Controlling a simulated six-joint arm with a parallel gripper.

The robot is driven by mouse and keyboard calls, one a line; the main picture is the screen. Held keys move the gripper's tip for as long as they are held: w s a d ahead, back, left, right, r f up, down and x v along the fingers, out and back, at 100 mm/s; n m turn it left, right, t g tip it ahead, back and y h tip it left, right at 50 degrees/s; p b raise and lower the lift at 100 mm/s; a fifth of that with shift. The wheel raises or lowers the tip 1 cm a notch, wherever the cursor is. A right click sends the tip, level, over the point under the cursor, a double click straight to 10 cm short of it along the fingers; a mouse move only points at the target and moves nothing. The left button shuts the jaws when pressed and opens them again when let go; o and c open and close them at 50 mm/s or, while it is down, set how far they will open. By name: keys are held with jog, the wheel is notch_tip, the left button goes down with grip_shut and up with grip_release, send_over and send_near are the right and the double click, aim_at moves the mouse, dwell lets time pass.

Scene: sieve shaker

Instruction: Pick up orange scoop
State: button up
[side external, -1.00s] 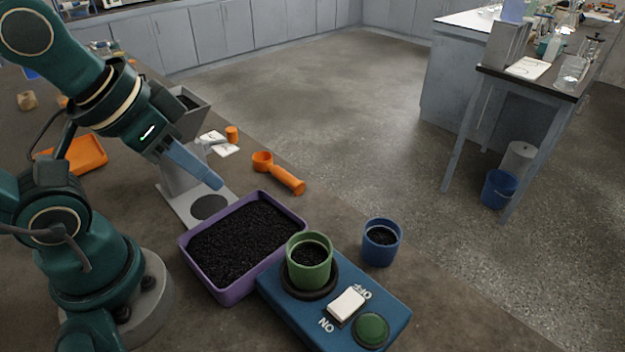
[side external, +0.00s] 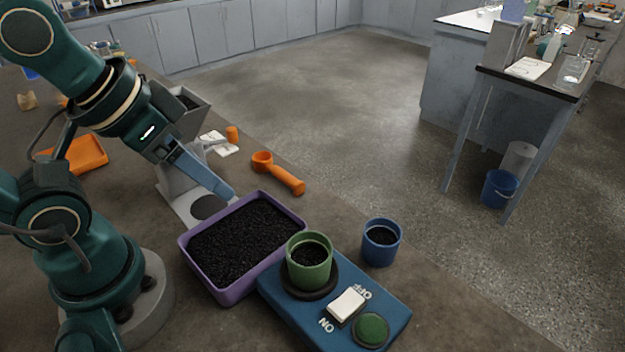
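The orange scoop (side external: 283,176) lies on the table near its far edge, its round cup to the left and its handle pointing down to the right. No object shows at the fingertips.
A purple tray (side external: 186,252) of black granules is in front of the scoop. A blue shaker base (side external: 301,323) carries a green cup (side external: 295,262); a blue cup (side external: 381,250) stands beside it. A grey hopper stand (side external: 180,205) is behind my gripper. An orange tray (side external: 88,152) lies left.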

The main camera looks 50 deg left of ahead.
jog(key=w+r+n, duration=0.5)
jog(key=n, duration=0.2)
jog(key=n+g, duration=0.4)
jog(key=n, duration=0.6)
send_over(278, 172)
jog(key=d, duration=0.1)
notch_tip(278, 172, down, 8)
jog(key=shift+n+g, duration=0.6)
jog(key=shift+g, duration=0.2)
jog(key=f, duration=0.2)
jog(key=a+f, duration=0.1)
jog(key=f, duration=0.1)
jog(key=a+f, duration=0.1)
jog(key=f, duration=0.2)
jog(key=shift+w+a, duration=0.25)
jog(key=shift+w, duration=0.15)
jog(key=shift+f, duration=2.65)
